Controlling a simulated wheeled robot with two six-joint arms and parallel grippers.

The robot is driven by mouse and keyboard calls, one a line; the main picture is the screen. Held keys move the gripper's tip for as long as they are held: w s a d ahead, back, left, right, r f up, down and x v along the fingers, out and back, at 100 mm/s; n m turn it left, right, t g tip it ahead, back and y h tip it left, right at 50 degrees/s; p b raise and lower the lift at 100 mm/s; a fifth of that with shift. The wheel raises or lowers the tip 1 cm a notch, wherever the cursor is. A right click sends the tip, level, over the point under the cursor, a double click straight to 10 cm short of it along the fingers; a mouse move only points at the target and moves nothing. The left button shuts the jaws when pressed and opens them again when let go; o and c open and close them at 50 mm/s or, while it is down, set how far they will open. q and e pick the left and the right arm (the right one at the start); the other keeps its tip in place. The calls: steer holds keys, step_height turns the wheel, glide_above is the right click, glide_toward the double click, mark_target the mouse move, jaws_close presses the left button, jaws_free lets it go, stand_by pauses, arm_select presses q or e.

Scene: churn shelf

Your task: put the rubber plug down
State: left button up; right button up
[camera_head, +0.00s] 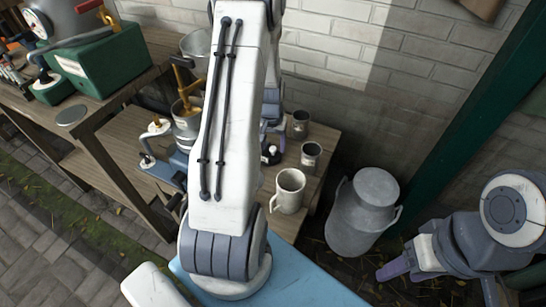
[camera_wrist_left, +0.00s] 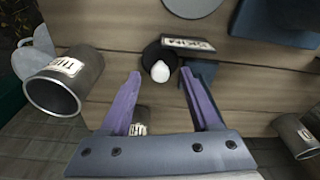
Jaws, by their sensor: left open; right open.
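A dark round piece with a white rounded knob (camera_wrist_left: 160,71), which may be the rubber plug, lies on the wooden shelf between the fingertips of my left gripper (camera_wrist_left: 160,78). In the head view the dark piece (camera_head: 270,154) shows beside my left arm. My left gripper is open, with its purple fingers apart and a gap on either side of the knob. In the head view the arm hides most of it. My right gripper (camera_head: 394,267) is at the lower right, open, away from the shelf; only part of it shows.
A small labelled plate (camera_wrist_left: 188,44) stands behind the dark piece. Metal mugs (camera_head: 300,124) (camera_head: 311,156) and a pale mug (camera_head: 289,191) stand on the wooden shelf (camera_head: 322,140). A milk churn (camera_head: 363,212) stands on the floor to the right. A green box (camera_head: 100,62) is on the left bench.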

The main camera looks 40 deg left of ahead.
mark_target(273, 154)
arm_select(q)
step_height(273, 154, down, 2)
steer(key=shift+w+a+f, duration=0.1)
steer(key=shift+w+f, duration=0.05)
steer(key=shift+f, duration=0.1)
steer(key=shift+r, duration=0.1)
jaws_close()
